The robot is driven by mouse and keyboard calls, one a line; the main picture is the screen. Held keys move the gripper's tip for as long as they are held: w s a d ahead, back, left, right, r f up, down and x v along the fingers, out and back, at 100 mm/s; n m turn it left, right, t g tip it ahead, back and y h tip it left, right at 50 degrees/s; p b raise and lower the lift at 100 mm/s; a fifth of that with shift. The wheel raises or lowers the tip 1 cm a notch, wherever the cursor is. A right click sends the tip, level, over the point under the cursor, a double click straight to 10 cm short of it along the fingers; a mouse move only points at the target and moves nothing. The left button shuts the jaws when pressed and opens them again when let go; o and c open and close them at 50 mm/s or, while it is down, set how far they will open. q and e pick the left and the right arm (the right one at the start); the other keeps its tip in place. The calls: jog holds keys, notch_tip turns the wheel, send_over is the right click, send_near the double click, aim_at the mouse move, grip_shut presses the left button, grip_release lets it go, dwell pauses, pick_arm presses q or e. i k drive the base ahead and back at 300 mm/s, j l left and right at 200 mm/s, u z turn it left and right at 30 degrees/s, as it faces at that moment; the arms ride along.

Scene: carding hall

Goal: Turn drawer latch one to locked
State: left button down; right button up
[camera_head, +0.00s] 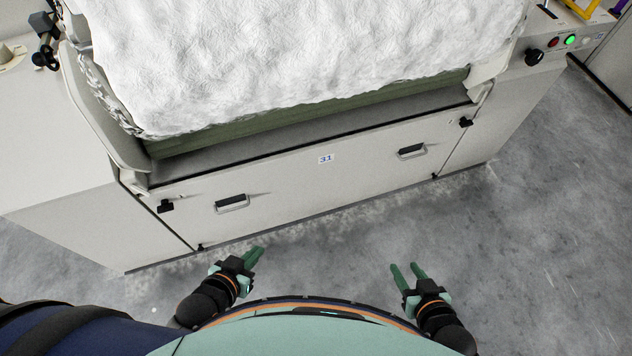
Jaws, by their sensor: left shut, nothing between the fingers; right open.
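Black latches sit on the front panel of a carding machine. One latch (166,206) is at the upper left of the drawer front (310,190), and another latch (465,122) is at the upper right. Smaller black pieces show at the lower corners. I cannot tell which is latch one or how each is set. My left gripper (254,255) is shut and empty, below the left drawer handle and apart from the panel. My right gripper (405,268) is open and empty, below the right part of the drawer and apart from it.
The drawer has two recessed handles (232,203) (412,151) and a label reading 31 (326,159). White fibre (300,60) lies above it. A control panel with a black knob (534,57) and a lit green button (570,40) is at upper right. The concrete floor (540,240) is clear.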

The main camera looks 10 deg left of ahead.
aim_at(165, 207)
jog(key=u, duration=1.7)
jog(key=z, duration=0.35)
jog(key=i+j+z, duration=0.1)
jog(key=j+z, duration=1)
jog(key=j, duration=1.45)
jog(key=z, duration=0.05)
